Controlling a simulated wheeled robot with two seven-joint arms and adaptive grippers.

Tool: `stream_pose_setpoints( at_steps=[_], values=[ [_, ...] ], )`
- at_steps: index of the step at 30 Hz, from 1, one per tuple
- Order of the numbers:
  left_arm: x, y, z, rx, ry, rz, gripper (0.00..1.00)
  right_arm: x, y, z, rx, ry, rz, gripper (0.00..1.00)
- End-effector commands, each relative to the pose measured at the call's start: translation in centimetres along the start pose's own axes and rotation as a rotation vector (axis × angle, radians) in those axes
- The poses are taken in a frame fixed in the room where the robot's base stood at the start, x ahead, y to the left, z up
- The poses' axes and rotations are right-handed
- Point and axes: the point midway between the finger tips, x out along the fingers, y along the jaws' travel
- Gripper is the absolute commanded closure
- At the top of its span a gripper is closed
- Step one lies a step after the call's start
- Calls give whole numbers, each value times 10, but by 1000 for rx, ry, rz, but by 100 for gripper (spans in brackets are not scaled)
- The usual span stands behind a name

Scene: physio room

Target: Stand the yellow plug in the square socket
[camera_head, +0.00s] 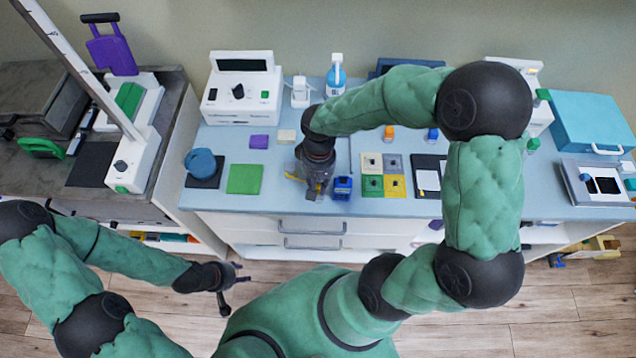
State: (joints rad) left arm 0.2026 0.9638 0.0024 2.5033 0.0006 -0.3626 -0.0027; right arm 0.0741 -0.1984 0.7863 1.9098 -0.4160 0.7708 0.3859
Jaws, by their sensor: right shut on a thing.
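My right gripper (314,188) reaches down over the front part of the blue-grey counter, its jaws shut on a small yellow piece, apparently the yellow plug (319,187). The fingers hide most of it; its tilt and whether it touches the counter cannot be told. To its right is a block of coloured socket plates (383,174) in green, grey and yellow, with small openings; their shapes are too small to tell, so I cannot say which is square. The plug is apart from this block. My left gripper (230,286) hangs empty in front of the counter, its fingers spread.
A small blue block (342,187) stands between my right gripper and the socket plates. A dark board (429,177) lies right of the plates.

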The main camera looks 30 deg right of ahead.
Motion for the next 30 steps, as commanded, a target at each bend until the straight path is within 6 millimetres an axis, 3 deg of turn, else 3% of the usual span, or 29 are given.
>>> stream_pose_setpoints(
  at_steps=[30],
  values=[
    [10,-3,0,0,0,0,60,13,1,-1,0,0,0,100]
  ],
)
